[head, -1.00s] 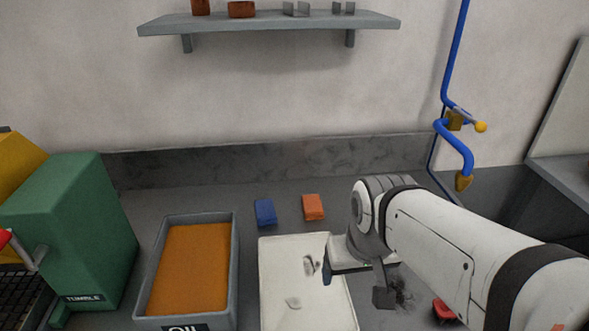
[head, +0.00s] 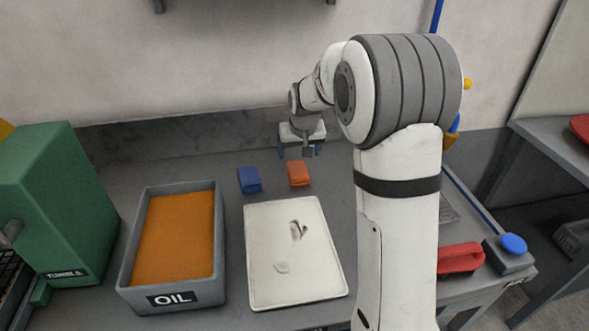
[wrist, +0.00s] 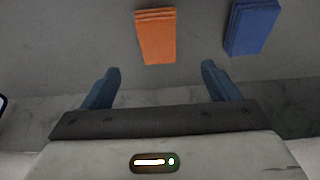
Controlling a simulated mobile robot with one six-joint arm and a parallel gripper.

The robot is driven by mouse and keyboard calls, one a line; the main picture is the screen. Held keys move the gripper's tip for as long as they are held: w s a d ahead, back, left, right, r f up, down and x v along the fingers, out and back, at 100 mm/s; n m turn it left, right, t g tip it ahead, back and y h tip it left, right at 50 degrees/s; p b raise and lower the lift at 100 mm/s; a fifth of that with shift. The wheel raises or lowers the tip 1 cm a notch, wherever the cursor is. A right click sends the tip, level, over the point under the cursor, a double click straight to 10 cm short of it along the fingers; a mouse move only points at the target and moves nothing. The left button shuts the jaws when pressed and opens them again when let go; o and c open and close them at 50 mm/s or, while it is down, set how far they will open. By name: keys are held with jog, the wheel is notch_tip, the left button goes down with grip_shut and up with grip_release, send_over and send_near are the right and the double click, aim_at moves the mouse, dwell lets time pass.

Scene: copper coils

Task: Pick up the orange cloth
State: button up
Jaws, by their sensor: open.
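The orange cloth (head: 298,174) lies folded on the grey bench behind the white tray, just right of the blue cloth (head: 249,180). My gripper (head: 300,151) is above the back of the bench, close behind and above the orange cloth, with its jaws open and empty. In the wrist view the orange cloth (wrist: 156,36) lies ahead of the two blue fingers (wrist: 160,82), roughly centred between them and apart from them. The blue cloth (wrist: 252,27) shows to its right there.
A white tray (head: 330,287) with grey smudges lies in front of the cloths. A grey OIL bin (head: 134,272) with orange contents and a green TUMBLE machine (head: 50,200) stand left. A red object (head: 460,258) and a blue button box (head: 509,258) sit at right.

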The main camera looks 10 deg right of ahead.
aim_at(297, 168)
jog(key=shift+w+f, duration=0.45)
jog(key=shift+w, duration=0.15)
jog(key=shift+w+f, duration=0.4)
jog(key=shift+w, duration=0.2)
jog(key=shift+w+f, duration=0.2)
jog(key=shift+f, duration=0.2)
jog(key=x, duration=0.7)
jog(key=shift+s+d+f+p, duration=0.15)
jog(key=shift+s+p, duration=0.15)
jog(key=shift+s, duration=0.1)
jog(key=shift+f+b, duration=0.2)
jog(key=shift+b, duration=0.15)
